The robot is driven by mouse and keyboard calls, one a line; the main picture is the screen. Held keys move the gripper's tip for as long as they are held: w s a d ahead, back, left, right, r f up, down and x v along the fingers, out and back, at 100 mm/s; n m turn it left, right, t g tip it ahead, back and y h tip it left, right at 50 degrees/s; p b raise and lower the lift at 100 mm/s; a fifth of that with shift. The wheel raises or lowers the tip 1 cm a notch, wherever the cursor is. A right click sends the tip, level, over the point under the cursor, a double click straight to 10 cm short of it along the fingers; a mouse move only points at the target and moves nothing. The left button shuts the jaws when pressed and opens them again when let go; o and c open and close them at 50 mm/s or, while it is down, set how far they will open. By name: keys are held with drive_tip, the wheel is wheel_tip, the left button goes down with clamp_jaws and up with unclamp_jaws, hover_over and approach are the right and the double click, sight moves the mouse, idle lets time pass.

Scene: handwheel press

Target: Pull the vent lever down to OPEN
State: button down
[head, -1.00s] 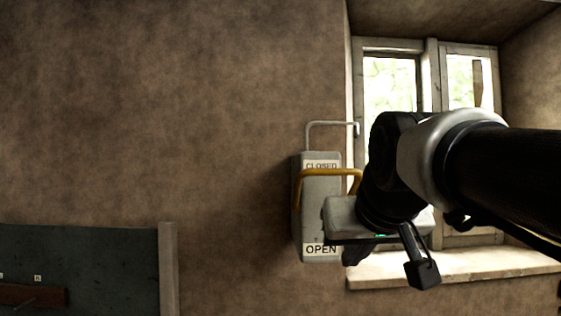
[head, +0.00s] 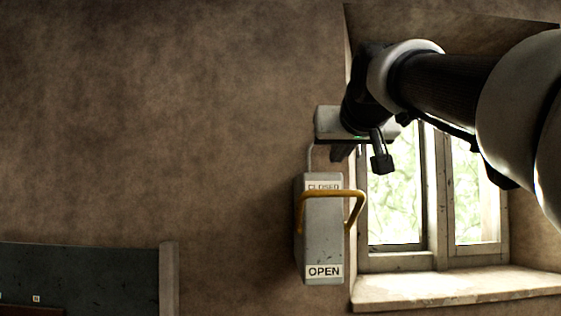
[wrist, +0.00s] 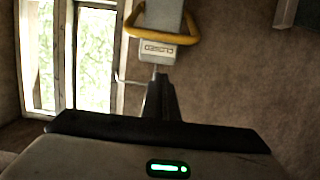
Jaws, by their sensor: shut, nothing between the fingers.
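The vent lever (head: 331,193) is a yellow U-shaped handle on a grey wall box (head: 322,232). It sits near the upper CLOSED label (head: 323,187), well above the OPEN label (head: 324,272). In the wrist view the scene is upside down; the lever (wrist: 133,30) loops around the box beside the CLOSED label (wrist: 158,49). My gripper (head: 338,153) is shut and empty, above the box and apart from the lever. Its fingers (wrist: 160,82) show in the wrist view beyond the box's CLOSED end.
A thin metal rod (head: 310,158) runs from the box top, partly hidden by my gripper. A window (head: 395,200) with a stone sill (head: 455,290) is right of the box. A dark green board (head: 80,272) is at lower left. Bare wall lies left of the box.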

drive_tip(key=p+x, duration=0.2)
drive_tip(key=x, duration=0.7)
drive_tip(key=s+f+b, duration=0.1)
drive_tip(key=s+f, duration=0.2)
drive_tip(key=shift+f, duration=0.1)
drive_tip(key=shift+f+b, duration=0.15)
drive_tip(key=shift+b, duration=0.25)
